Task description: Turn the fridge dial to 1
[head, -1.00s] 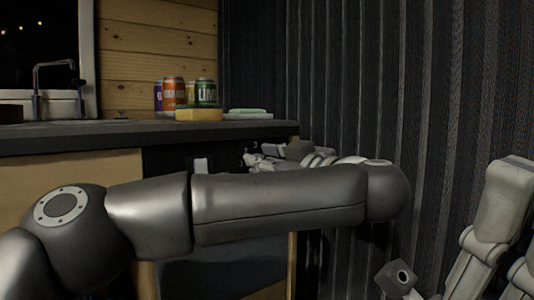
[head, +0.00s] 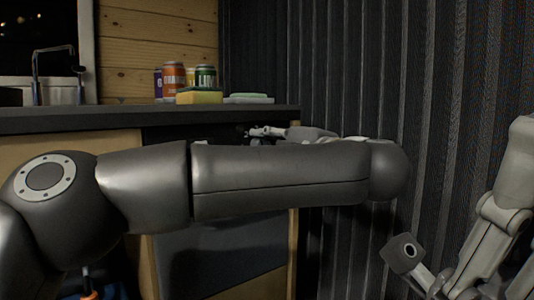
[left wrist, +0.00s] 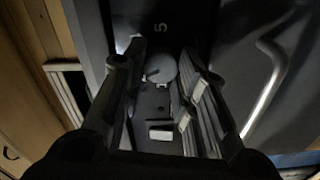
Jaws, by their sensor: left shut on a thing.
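The dial (left wrist: 161,67) is a small round grey knob on the dark fridge panel in the left wrist view, with a "5" printed above it. My left gripper (left wrist: 163,65) has one finger on each side of the dial and is shut on it. In the head view my left gripper (head: 262,132) is at the panel just under the counter edge. My own forearm hides the dial there. The dark fridge front (head: 225,262) shows below my arm. Light-grey parts of my right arm show at the right edge; its jaws cannot be made out.
The counter (head: 60,120) runs above the fridge. Cans (head: 173,78), a yellow sponge (head: 200,96) and a pale flat item (head: 248,98) stand on it. A sink tap (head: 40,68) is at the left. A ribbed dark wall (head: 340,70) closes off the right side.

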